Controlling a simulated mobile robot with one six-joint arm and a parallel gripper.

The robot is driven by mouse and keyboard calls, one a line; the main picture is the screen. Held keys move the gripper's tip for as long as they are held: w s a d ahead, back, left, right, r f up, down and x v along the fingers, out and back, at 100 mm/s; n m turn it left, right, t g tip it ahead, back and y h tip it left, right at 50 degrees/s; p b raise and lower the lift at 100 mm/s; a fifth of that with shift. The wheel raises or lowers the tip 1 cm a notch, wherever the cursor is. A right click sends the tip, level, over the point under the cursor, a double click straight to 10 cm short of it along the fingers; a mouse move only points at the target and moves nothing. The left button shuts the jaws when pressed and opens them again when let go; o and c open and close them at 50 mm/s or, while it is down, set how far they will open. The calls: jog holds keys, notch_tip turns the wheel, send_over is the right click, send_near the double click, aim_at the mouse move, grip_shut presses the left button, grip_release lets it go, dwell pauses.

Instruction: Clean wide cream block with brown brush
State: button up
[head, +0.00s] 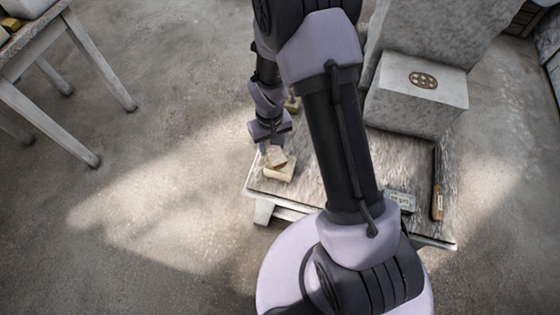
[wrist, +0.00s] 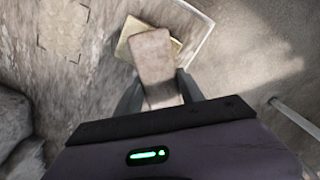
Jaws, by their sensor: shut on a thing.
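My gripper (head: 270,146) is over the left part of a low, worn table and points down. It is shut on the brown brush (wrist: 152,62), which lies between the two fingers in the wrist view. The brush (head: 276,156) also shows in the head view, just above the wide cream block (head: 279,174). In the wrist view the cream block (wrist: 128,46) shows partly behind the brush, near the table's corner. The brush overlaps the block in both views; I cannot tell for sure whether they touch. Much of the block's top is hidden by the brush.
The low table (head: 262,187) also bears a large grey stone block (head: 400,105), a wooden-handled tool (head: 437,190) and a small pale labelled thing (head: 401,200). A small brown thing (head: 293,104) stands behind my gripper. Open floor lies to the left.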

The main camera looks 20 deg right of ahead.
aim_at(276, 156)
jog(key=shift+s+d, duration=0.15)
jog(key=shift+s, duration=1.95)
jog(key=shift+w+r+p, duration=0.6)
jog(key=shift+w+r, duration=0.2)
jog(key=shift+w, duration=0.35)
jog(key=shift+f, duration=0.25)
jog(key=shift+f+b, duration=0.45)
jog(key=shift+f, duration=0.1)
jog(key=shift+w, duration=0.1)
jog(key=shift+w, duration=1.05)
jog(key=shift+s+b, duration=0.3)
jog(key=shift+s, duration=2)
jog(key=shift+w, duration=0.1)
